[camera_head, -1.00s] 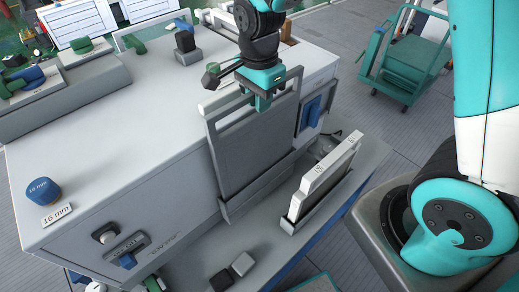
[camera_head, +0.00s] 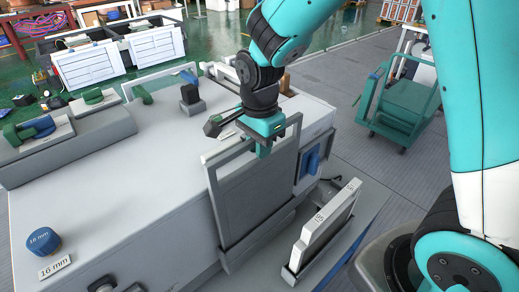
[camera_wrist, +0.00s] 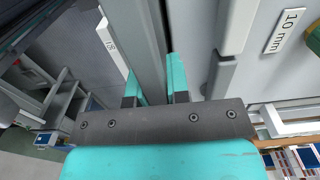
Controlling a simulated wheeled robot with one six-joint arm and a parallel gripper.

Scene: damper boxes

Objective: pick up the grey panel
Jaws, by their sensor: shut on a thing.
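The grey panel (camera_head: 257,188) is a flat upright plate with a handle opening along its top. It stands against the front side of the grey bench, its lower edge at a grey bracket (camera_head: 243,247). My gripper (camera_head: 264,150) is over its top bar, and its teal fingers are shut on that bar. In the wrist view the panel (camera_wrist: 142,45) runs up between the two fingertips of my gripper (camera_wrist: 155,90). I cannot tell whether the lower edge is clear of the bracket.
A white labelled panel (camera_head: 328,218) stands in a grey holder to the right. The bench top (camera_head: 120,180) carries a blue knob (camera_head: 43,241), a "16 mm" label (camera_head: 55,267) and green-handled parts (camera_head: 95,97). A blue handle (camera_head: 311,160) is on the bench side. A green cart (camera_head: 402,105) stands behind right.

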